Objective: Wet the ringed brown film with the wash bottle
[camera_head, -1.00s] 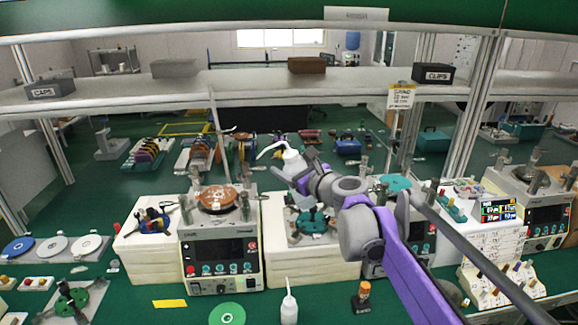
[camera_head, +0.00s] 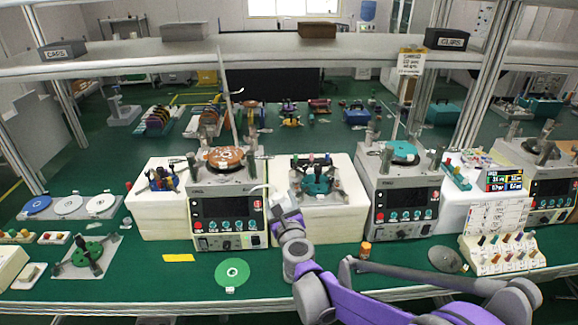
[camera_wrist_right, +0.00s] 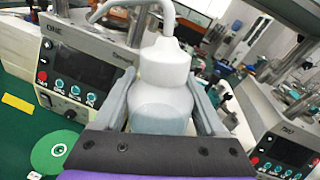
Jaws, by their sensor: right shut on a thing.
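The white wash bottle (camera_head: 277,203) is in my right gripper (camera_head: 284,208), below and to the right of the brown film in the head view. The wrist view shows the bottle (camera_wrist_right: 164,88) between both fingers of the gripper (camera_wrist_right: 162,104), its bent spout pointing toward the upper left. The round brown film (camera_head: 222,157) lies on top of the left lapping machine (camera_head: 228,216). The spout tip appears beside that machine's right side, apart from the film. I cannot make out a ring or wetness on the film. My left gripper is not in view.
A second lapping machine (camera_head: 398,198) with a teal disc stands to the right. Between the machines is a white block (camera_head: 336,232) with small fittings on top. A green disc (camera_head: 232,272) and a yellow strip (camera_head: 178,258) lie on the green bench. A shelf (camera_head: 290,57) spans above.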

